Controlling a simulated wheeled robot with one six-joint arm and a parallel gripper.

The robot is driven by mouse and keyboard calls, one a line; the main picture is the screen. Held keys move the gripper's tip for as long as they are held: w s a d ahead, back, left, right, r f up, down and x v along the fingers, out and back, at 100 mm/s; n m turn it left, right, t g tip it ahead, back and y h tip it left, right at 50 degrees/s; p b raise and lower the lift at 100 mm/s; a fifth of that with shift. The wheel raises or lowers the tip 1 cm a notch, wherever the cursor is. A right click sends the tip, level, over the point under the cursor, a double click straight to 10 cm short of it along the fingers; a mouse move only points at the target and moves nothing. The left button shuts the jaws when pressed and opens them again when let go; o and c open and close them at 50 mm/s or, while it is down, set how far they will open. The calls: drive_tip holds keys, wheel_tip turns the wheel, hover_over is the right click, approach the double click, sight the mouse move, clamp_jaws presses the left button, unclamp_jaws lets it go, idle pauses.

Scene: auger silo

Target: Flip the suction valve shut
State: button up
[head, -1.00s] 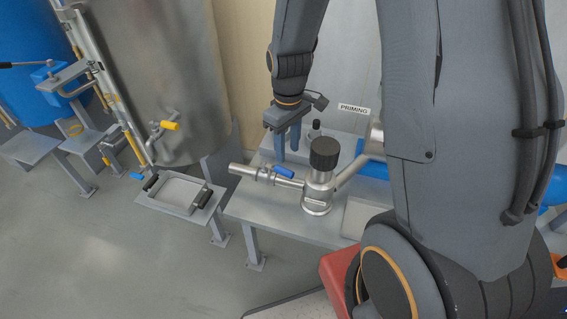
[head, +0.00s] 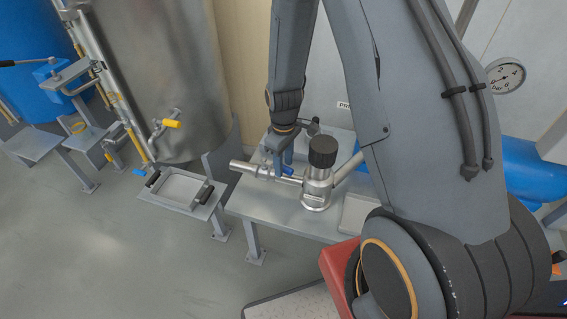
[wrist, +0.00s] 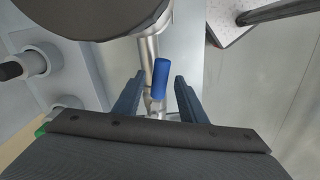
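The suction valve has a blue lever (head: 288,171) on a horizontal steel pipe (head: 254,172) that runs into the left of the steel pump body with a black cap (head: 322,152). In the wrist view the blue lever (wrist: 161,78) lies nearly in line with the pipe (wrist: 149,52). My gripper (head: 277,176) is down at the pipe, just left of the lever in the head view. In the wrist view my gripper (wrist: 157,92) is open, with one blue-grey finger on each side of the lever and gaps between. The fingers partly hide the valve in the head view.
A grey tray with black handles (head: 181,190) sits on a low stand at the left. A steel tank (head: 165,80) with a yellow-handled tap (head: 172,123) stands behind it. The pump's bench (head: 262,205) has bare surface in front of the pipe.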

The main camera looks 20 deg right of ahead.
drive_tip(key=shift+f, duration=0.2)
clamp_jaws()
